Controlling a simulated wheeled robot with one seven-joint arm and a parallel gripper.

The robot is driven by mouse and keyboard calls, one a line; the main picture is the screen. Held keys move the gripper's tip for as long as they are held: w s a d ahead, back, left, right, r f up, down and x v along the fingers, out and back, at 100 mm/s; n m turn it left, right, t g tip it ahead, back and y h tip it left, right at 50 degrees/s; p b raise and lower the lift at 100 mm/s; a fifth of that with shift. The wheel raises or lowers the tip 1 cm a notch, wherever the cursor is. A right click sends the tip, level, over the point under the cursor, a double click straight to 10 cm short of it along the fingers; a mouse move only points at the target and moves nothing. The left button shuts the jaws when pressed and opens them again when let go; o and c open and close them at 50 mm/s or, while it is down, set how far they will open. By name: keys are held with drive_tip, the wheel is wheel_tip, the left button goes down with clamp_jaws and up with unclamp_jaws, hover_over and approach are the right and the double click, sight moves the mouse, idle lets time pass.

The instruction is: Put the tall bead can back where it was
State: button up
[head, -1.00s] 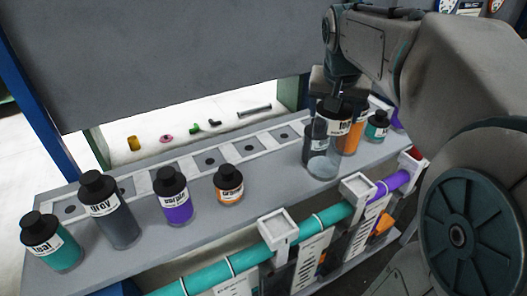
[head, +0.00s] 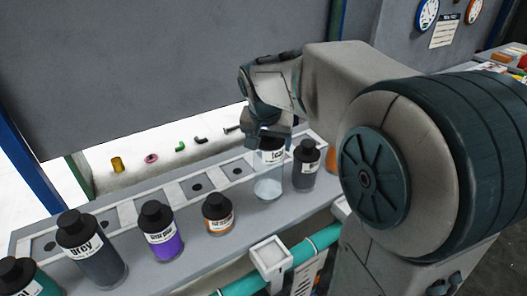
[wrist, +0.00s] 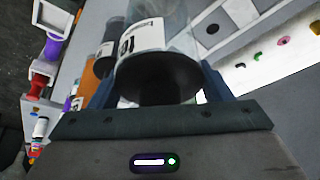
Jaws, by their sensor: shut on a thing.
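My gripper (head: 268,138) is shut on a tall clear can (head: 268,187) with a black lid and a white label that seems to begin "tea". Its lower part is see-through and looks empty. I cannot tell if its base touches the shelf (head: 195,245) or hangs just above it. In the wrist view the can's black lid (wrist: 160,78) sits between both fingers, with the clear body beyond. A dark grey can (head: 305,172) stands just right of it.
A short orange can (head: 217,216), a purple can (head: 160,236), a tall grey can (head: 92,255) and a teal can (head: 28,280) stand to the left. An orange can (head: 333,157) is partly hidden by my arm. A white funnel box (head: 270,257) sits at the front edge.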

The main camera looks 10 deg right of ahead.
drive_tip(key=shift+w+a+f, duration=0.25)
drive_tip(key=shift+a+f, duration=0.1)
drive_tip(key=shift+a, duration=0.15)
drive_tip(key=shift+f, duration=1.9)
drive_tip(key=shift+f, duration=0.2)
drive_tip(key=o, duration=1.7)
drive_tip(key=shift+o, duration=0.2)
drive_tip(key=shift+r, duration=0.1)
